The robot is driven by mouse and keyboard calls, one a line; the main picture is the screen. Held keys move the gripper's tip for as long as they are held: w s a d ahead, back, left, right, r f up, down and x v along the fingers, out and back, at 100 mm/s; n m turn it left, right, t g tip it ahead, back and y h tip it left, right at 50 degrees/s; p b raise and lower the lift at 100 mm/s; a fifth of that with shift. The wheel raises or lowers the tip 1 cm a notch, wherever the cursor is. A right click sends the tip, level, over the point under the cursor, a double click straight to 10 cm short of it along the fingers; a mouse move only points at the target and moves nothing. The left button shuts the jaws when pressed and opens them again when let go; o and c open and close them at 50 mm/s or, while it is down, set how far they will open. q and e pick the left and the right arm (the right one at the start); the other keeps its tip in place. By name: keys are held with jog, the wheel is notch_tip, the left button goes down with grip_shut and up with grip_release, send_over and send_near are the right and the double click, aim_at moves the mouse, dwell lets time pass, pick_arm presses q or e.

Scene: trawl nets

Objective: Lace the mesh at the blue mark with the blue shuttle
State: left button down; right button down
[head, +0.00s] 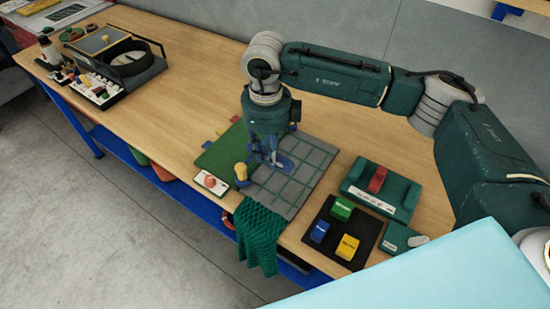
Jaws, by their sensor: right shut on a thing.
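My right gripper (268,158) points down over the grey gridded panel (305,168) of the work mat. It is shut on a flat blue piece (286,163), which looks like the blue shuttle; the fingers partly cover it. The piece is at or just above the panel; I cannot tell if it touches. Green mesh (258,238) hangs over the table's front edge below the panel. A yellow knob on a blue base (241,173) stands at the panel's left edge. I cannot make out the blue mark for certain. My left gripper is out of view.
A black tray (338,262) holds green, blue and yellow blocks. Behind it is a green holder (400,197) with a red block. A small white plate (210,183) with an orange knob lies left of the panel. The wooden table (180,110) is clear towards the far-left equipment.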

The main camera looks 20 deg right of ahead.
jog(key=w+a+b, duration=0.4)
jog(key=w+a, duration=0.5)
jog(key=w, duration=0.2)
jog(key=shift+w, duration=0.25)
dwell(0.5)
jog(key=shift+r, duration=0.1)
